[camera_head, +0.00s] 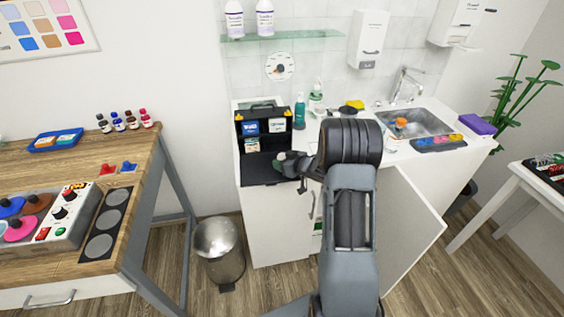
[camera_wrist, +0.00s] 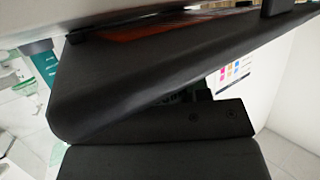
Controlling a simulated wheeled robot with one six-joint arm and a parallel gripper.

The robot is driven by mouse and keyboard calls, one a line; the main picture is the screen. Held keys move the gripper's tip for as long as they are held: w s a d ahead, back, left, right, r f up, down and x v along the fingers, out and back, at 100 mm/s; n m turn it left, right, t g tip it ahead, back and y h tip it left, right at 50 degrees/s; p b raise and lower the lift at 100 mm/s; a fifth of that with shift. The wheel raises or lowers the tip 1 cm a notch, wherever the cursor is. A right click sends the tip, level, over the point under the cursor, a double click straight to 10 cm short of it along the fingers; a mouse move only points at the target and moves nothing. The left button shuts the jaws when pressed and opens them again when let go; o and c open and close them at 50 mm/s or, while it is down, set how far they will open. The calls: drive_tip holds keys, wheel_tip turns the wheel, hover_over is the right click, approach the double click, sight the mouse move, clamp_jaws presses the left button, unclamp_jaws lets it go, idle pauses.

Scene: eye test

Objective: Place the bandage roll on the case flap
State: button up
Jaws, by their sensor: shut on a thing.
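The black case (camera_head: 239,128) stands open on the white counter, with small boxes inside. Its dark flap (camera_head: 258,176) lies folded down flat at the front. My gripper (camera_head: 287,161) is over the right part of the flap, shut on a small pale thing that I take to be the bandage roll (camera_head: 281,156). The roll is mostly hidden by the gripper, and I cannot tell whether it touches the flap. In the wrist view, large dark gripper parts (camera_wrist: 150,110) fill the picture, and the roll cannot be made out.
A teal bottle (camera_head: 300,112) and a clear pump bottle (camera_head: 316,101) stand right of the case. The sink (camera_head: 425,123) is further right. An open cabinet door (camera_head: 415,235) juts out below the counter. A metal bin (camera_head: 219,245) stands on the floor left of the cabinet.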

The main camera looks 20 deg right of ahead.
drive_tip(key=o, duration=0.9)
drive_tip(key=shift+r, duration=0.15)
drive_tip(key=v, duration=1.1)
drive_tip(key=s+a+r+m+g+h, duration=0.2)
drive_tip(key=s+a+r+m+h, duration=0.15)
drive_tip(key=r+h, duration=0.6)
drive_tip(key=s+a+m+g+y, duration=0.1)
drive_tip(key=s+a+g+y, duration=0.3)
drive_tip(key=s+a, duration=0.9)
drive_tip(key=s+g, duration=0.2)
drive_tip(key=s, duration=0.2)
drive_tip(key=shift+g, duration=0.4)
drive_tip(key=shift+r, duration=0.1)
